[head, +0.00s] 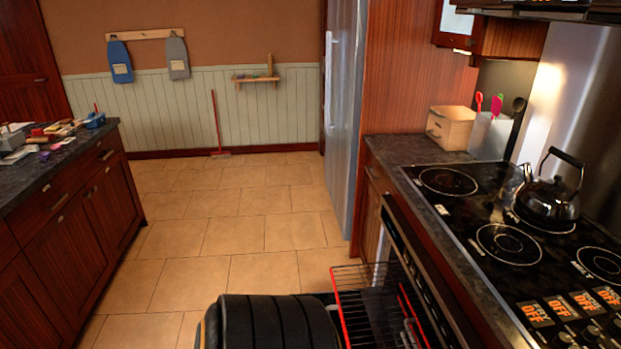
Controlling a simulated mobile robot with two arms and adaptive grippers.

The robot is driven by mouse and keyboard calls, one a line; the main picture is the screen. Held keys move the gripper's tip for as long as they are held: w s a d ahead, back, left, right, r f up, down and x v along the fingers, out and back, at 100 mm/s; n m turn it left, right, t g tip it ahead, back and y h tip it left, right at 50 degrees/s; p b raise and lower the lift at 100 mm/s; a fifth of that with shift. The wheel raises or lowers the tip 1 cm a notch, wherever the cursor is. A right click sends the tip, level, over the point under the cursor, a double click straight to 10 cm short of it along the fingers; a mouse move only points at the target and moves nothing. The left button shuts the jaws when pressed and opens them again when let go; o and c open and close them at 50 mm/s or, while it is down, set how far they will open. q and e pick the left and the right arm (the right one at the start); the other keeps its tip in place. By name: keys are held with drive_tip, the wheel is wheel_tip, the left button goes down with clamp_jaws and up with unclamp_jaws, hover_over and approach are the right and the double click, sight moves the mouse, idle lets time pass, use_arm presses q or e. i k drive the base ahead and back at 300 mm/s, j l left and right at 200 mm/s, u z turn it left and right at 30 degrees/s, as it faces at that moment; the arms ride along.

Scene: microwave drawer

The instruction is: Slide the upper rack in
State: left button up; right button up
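A wire rack with a red front edge (341,311) sticks out to the left from the oven (415,266) under the stove counter. A second red edge (411,313) shows farther right, by the oven opening; I cannot tell whether it belongs to another rack. The near part of the rack is cut off by the bottom of the picture. A black ribbed part of my own body is just left of the rack; I cannot tell whether they touch. Neither of my grippers is in view.
A black cooktop (470,215) with a kettle (549,194) lies above the oven. A cabinet island (70,240) with clutter on top stands at the left. The tiled floor (225,225) between is clear. A fridge (343,110) stands behind the counter.

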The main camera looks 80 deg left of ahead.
sight(338, 307)
drive_tip(key=u, duration=2.1)
